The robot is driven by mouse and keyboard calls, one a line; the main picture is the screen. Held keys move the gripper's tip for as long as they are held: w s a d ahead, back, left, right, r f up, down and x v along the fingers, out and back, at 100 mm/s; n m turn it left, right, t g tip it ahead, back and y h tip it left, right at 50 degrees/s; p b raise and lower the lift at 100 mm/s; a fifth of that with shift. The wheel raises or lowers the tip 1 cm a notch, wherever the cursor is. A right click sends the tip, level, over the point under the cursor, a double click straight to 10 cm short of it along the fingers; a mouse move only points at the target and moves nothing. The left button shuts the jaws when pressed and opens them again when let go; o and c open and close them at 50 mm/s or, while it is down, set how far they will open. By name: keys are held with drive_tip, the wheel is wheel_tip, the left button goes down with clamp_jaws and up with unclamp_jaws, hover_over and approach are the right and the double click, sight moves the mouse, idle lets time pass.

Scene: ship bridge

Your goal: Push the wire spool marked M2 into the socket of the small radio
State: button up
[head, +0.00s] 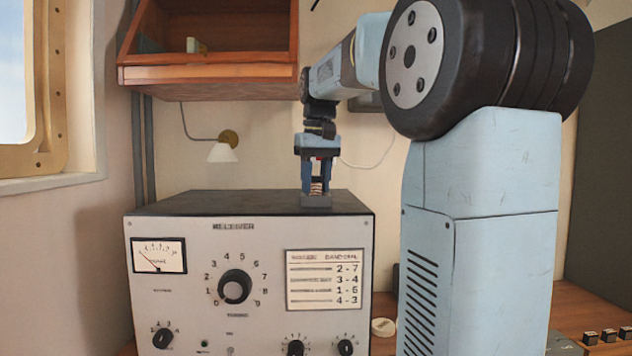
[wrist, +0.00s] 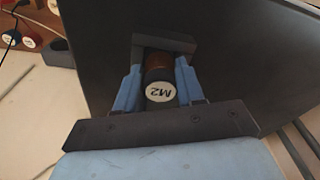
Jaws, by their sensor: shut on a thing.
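The wire spool marked M2 (wrist: 160,92) has a white round face with dark lettering and a reddish-brown, copper-like part beyond it. My gripper (wrist: 158,78) is shut on it, one blue finger on each side. In the head view my gripper (head: 317,178) points down over the top of a grey receiver (head: 190,290), with coppery windings between its fingers. A small dark grey block (wrist: 165,40) lies just beyond the fingertips; in the head view it shows (head: 316,202) at the receiver's top front edge. I cannot tell whether the spool is inside it.
The receiver's dark top (head: 240,202) is otherwise clear. A wooden shelf (head: 215,75) and a wall lamp (head: 223,152) are behind it. In the wrist view, round white-faced things (wrist: 28,41) and another dark block (wrist: 60,52) lie at the upper left. A pale round object (head: 383,327) lies on the bench.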

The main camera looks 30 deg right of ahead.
idle(0.4)
drive_tip(key=o, duration=1.1)
drive_tip(key=shift+o, duration=0.2)
wheel_tip(320, 180, up, 14)
drive_tip(key=s, duration=0.1)
drive_tip(key=shift+s+f, duration=0.25)
drive_tip(key=s+a+f+t, duration=0.1)
drive_tip(key=s+a+f, duration=0.2)
drive_tip(key=s+f, duration=0.4)
drive_tip(key=s+a+f+t, duration=0.1)
drive_tip(key=s+a+f, duration=0.2)
drive_tip(key=s+f, duration=0.4)
drive_tip(key=s+a+f+t, duration=0.2)
drive_tip(key=s+f, duration=0.5)
drive_tip(key=f, duration=1.1)
drive_tip(key=shift+a+f, duration=0.35)
drive_tip(key=shift+a, duration=0.2)
